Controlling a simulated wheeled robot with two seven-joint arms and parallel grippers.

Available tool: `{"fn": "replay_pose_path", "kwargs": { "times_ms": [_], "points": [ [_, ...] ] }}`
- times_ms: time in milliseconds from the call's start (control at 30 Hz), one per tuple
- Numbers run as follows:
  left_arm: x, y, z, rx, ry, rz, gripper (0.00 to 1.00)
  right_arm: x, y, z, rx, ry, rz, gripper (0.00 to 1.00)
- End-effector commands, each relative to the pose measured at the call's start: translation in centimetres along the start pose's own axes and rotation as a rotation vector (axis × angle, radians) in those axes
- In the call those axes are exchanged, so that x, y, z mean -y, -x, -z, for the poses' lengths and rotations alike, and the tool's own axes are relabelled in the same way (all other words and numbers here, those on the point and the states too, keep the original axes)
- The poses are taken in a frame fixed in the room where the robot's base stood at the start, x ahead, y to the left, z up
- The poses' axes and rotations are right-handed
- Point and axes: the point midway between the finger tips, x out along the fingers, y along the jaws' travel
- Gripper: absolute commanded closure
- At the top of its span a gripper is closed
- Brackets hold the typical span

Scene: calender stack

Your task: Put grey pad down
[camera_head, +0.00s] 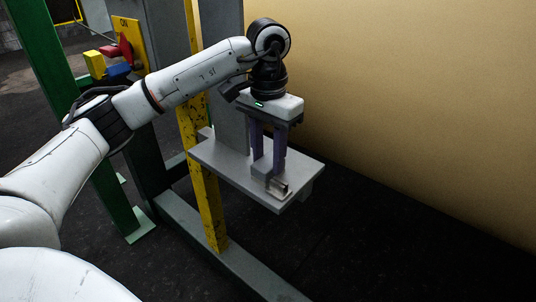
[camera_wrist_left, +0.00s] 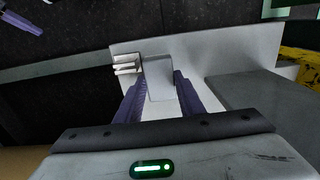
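My left gripper (camera_head: 268,165) points down over a small grey shelf (camera_head: 225,160) fixed to a post. Its two purple fingers have the grey pad (camera_head: 264,166) between their tips, low over the shelf top. In the left wrist view the grey pad (camera_wrist_left: 158,80) is a plain light grey block, with a finger of the left gripper (camera_wrist_left: 160,88) against each side. Whether the pad's underside touches the shelf cannot be told.
A small metal bracket (camera_head: 278,187) sits on the shelf by the fingertips; it also shows in the left wrist view (camera_wrist_left: 127,64). A large tan roller (camera_head: 420,100) stands behind on the right. Yellow (camera_head: 205,200) and green (camera_head: 70,110) posts stand left of the shelf.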

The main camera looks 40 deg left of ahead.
Motion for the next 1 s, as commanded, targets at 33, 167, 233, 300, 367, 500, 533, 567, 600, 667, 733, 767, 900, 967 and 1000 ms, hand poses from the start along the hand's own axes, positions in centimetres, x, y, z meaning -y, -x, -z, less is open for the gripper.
{"fn": "replay_pose_path", "kwargs": {
  "times_ms": [33,167,233,300,367,500,533,567,600,667,733,767,900,967,1000],
  "points": [
    [0.0,-0.1,0.0,0.0,0.0,0.0,0.59,0.0,0.0,0.0,0.001,0.0,0.0,1.0],
    [0.0,-0.1,0.0,0.001,0.0,0.0,0.47,0.0,0.0,0.0,0.001,0.0,-0.001,1.0],
    [0.0,-0.1,0.0,0.001,0.0,0.0,0.47,0.0,0.0,0.0,0.001,0.0,-0.001,1.0],
    [0.0,-0.1,0.0,0.001,0.0,0.0,0.47,0.0,0.0,0.0,0.001,0.0,-0.001,1.0],
    [0.0,0.0,0.0,0.001,0.0,0.0,0.47,0.0,0.0,0.0,0.001,0.0,-0.001,1.0],
    [0.0,0.7,0.0,-0.001,0.0,0.0,0.47,0.0,0.1,0.1,0.0,0.0,-0.001,1.0],
    [0.0,1.1,0.1,-0.002,0.001,0.001,0.47,0.0,0.1,0.2,0.0,0.0,-0.001,1.0],
    [0.0,1.5,0.1,-0.003,0.001,0.0,0.47,0.0,0.1,0.2,0.0,-0.001,0.0,1.0],
    [0.0,2.2,0.1,-0.003,0.0,0.0,0.47,0.0,0.1,0.2,0.0,-0.001,0.0,1.0],
    [0.0,3.4,0.1,-0.004,0.0,-0.001,0.47,0.0,0.2,0.2,-0.001,-0.001,0.0,1.0],
    [0.0,5.2,0.1,-0.004,0.0,0.001,0.47,0.0,0.4,0.5,0.0,-0.002,-0.001,1.0],
    [0.0,5.9,0.1,-0.005,0.0,0.0,0.47,0.0,0.5,0.5,-0.001,-0.002,-0.001,1.0],
    [0.1,9.1,0.1,-0.004,0.001,0.002,0.47,0.0,1.1,0.9,0.002,-0.005,-0.001,1.0],
    [0.1,10.1,0.1,-0.003,0.002,0.002,0.47,0.0,1.2,0.9,0.005,-0.007,-0.003,1.0],
    [0.0,10.6,0.1,-0.003,0.001,0.001,0.47,-0.1,1.3,0.8,0.007,-0.009,-0.004,1.0]
  ]
}}
